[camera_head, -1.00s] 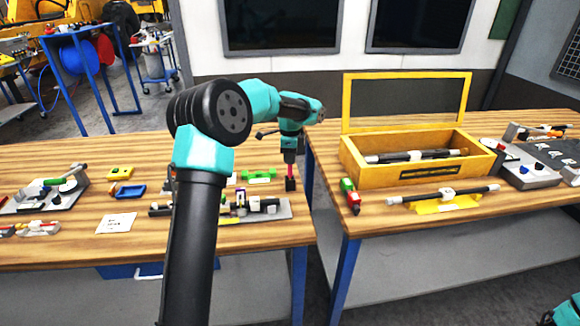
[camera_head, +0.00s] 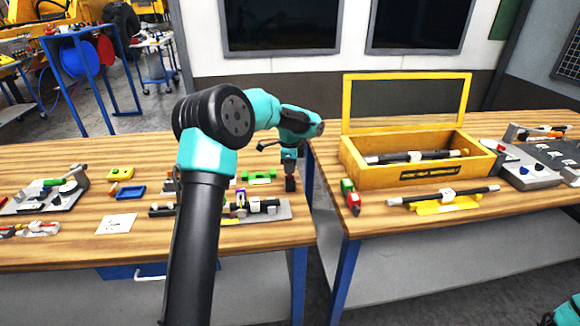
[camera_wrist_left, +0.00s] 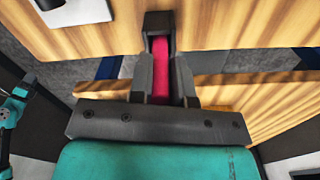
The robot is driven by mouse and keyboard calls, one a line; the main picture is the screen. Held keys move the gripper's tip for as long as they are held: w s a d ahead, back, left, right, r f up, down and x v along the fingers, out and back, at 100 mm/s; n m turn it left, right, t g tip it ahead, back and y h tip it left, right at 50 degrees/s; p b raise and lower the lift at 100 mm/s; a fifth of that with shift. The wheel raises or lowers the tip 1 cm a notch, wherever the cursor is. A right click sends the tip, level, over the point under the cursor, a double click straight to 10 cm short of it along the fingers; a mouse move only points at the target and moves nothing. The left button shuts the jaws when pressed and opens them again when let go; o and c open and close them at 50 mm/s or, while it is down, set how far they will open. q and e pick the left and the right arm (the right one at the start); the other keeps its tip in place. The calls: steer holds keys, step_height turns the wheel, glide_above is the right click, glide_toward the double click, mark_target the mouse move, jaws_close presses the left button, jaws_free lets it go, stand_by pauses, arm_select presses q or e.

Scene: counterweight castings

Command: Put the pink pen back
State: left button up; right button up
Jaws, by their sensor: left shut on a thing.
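The pink pen (camera_wrist_left: 161,75) is upright between the fingers of my left gripper (camera_wrist_left: 160,62), which is shut on it. In the left wrist view its far end reaches a small black holder (camera_wrist_left: 158,20). In the head view the black holder (camera_head: 291,185) stands near the right edge of the left table, with my left gripper (camera_head: 290,167) directly above it. The pen is hidden there, and how deep it sits in the holder cannot be told. My right gripper is out of view.
A gap separates the left table (camera_head: 262,231) from the right one. A green clip-like part (camera_head: 259,175) and a grey plate with parts (camera_head: 283,211) lie left of the holder. The yellow open box (camera_head: 375,177) and a red-and-green object (camera_head: 350,196) are on the right table.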

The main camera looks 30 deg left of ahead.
arm_select(q)
steer(key=o, duration=0.8)
steer(key=shift+r, duration=0.1)
step_height(320, 180, up, 12)
steer(key=shift+r, duration=0.1)
stand_by(0.5)
